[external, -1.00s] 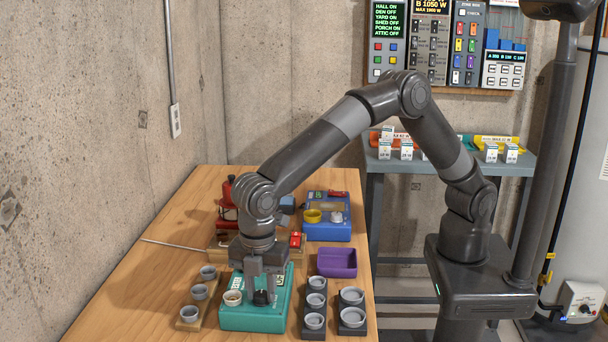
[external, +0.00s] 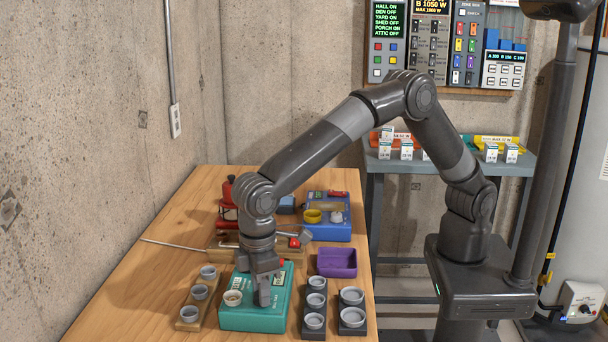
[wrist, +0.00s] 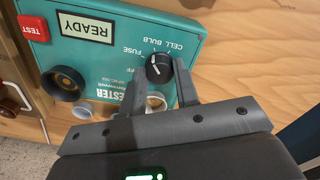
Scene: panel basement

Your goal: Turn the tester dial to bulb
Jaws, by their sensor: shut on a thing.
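The teal tester (external: 242,322) lies on the wooden bench in the external view, and its face shows upside down in the wrist view (wrist: 110,58). Its black dial (wrist: 158,70) has a white pointer mark, with OFF, FUSE, CELL and BULB printed around it. I cannot surely tell which label the mark points to. My gripper (wrist: 160,80) is shut on the dial, one finger on each side; in the external view it reaches down over the tester (external: 264,294) and hides the dial. The tester's display (wrist: 85,27) reads READY, beside a red TEST button (wrist: 33,28).
Grey cups stand in a wooden rack (external: 208,305) left of the tester and in dark racks (external: 314,333) to its right. A purple bin (external: 337,263), a blue device (external: 328,231) and a red apparatus (external: 227,208) stand behind. The bench's left front is clear.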

